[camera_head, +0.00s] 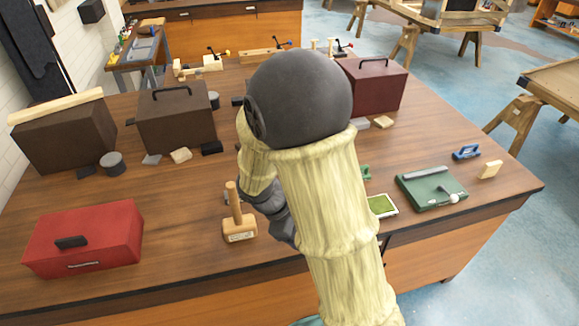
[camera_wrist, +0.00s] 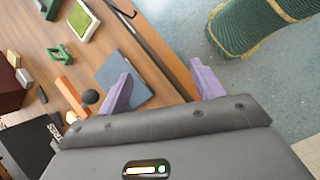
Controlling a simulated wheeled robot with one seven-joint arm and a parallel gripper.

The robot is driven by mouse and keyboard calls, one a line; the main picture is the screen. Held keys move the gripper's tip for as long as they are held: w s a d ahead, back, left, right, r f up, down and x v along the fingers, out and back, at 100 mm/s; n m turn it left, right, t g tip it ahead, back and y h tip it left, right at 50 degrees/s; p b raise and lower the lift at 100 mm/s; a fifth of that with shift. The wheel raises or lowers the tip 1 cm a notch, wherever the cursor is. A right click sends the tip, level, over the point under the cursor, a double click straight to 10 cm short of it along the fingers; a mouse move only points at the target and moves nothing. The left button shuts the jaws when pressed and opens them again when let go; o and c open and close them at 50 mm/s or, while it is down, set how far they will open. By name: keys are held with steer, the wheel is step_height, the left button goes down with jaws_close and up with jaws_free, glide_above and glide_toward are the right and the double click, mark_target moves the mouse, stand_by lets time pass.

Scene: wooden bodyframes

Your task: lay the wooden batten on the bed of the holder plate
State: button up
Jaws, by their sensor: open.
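A long pale wooden batten (camera_head: 57,105) lies on top of a brown box at the left, far from my gripper. A green plate (camera_head: 440,195) with a grey bar and a ball-ended lever is on the bench at the right. In the wrist view, a blue-grey plate (camera_wrist: 132,91) lies beside an orange bar and black ball. I cannot tell which plate is the holder plate. My gripper (camera_wrist: 160,75) is open and empty, its purple fingers apart above the bench's front edge. My arm hides most of it in the head view.
A wooden mallet (camera_head: 240,226) stands near my arm. A red toolbox (camera_head: 85,238) is at the front left, with brown boxes (camera_head: 175,120) behind. A green-topped tray (camera_head: 381,206) is right of my arm. The bench between toolbox and mallet is clear.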

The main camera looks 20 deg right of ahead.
steer(key=s+f+m+t+y+b, duration=0.3)
steer(key=s+f+m+y+b, duration=0.2)
steer(key=m+b, duration=0.5)
steer(key=shift+a+f+m+y, duration=0.15)
steer(key=shift+f+m+y, duration=0.4)
steer(key=shift+m, duration=0.25)
